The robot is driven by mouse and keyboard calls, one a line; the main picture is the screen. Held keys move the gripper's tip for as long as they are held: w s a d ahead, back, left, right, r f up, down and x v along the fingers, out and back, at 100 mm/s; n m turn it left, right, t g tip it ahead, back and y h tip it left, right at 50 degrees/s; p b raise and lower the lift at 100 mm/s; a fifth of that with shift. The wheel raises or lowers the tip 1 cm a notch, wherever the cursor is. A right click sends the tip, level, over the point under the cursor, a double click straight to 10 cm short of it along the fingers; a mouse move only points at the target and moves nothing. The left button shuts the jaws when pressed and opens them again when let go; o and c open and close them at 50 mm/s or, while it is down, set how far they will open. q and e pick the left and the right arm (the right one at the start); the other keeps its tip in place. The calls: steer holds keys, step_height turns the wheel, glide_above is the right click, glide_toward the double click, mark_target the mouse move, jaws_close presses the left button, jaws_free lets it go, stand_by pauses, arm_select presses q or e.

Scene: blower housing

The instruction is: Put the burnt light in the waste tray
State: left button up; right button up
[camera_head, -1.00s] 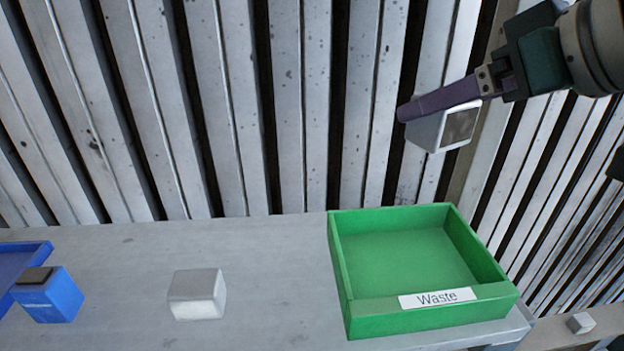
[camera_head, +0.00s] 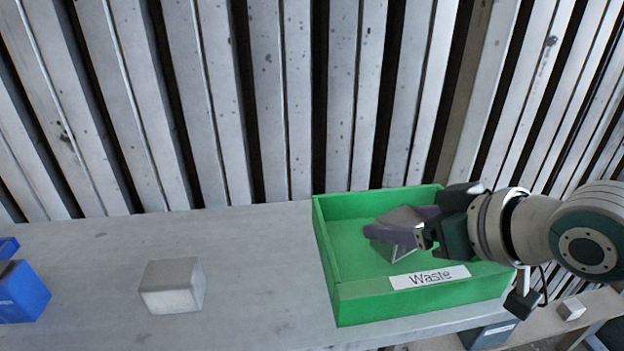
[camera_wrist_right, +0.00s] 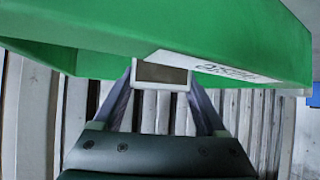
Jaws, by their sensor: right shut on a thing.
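The green waste tray (camera_head: 405,305), with a "Waste" label on its front wall, sits at the right end of the grey bench. It also fills the top of the right wrist view (camera_wrist_right: 90,35). My right gripper (camera_head: 395,222) is shut on the burnt light (camera_head: 402,217), a small pale block with a dark face. The light shows between the fingers in the right wrist view (camera_wrist_right: 162,73). In the head view the light overlaps the tray's interior; I cannot tell whether it touches the floor. The fingers partly hide it. My left gripper is out of view.
A pale grey block (camera_head: 173,287) stands on the bench (camera_head: 255,270) left of the tray. A blue block (camera_head: 20,292) and part of a blue tray (camera_head: 8,247) are at the left edge. Another small block (camera_head: 571,309) lies on a lower surface at right.

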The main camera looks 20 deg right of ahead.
steer(key=shift+f, duration=0.35)
steer(key=shift+f, duration=0.15)
steer(key=o, duration=1.4)
steer(key=shift+c, duration=0.2)
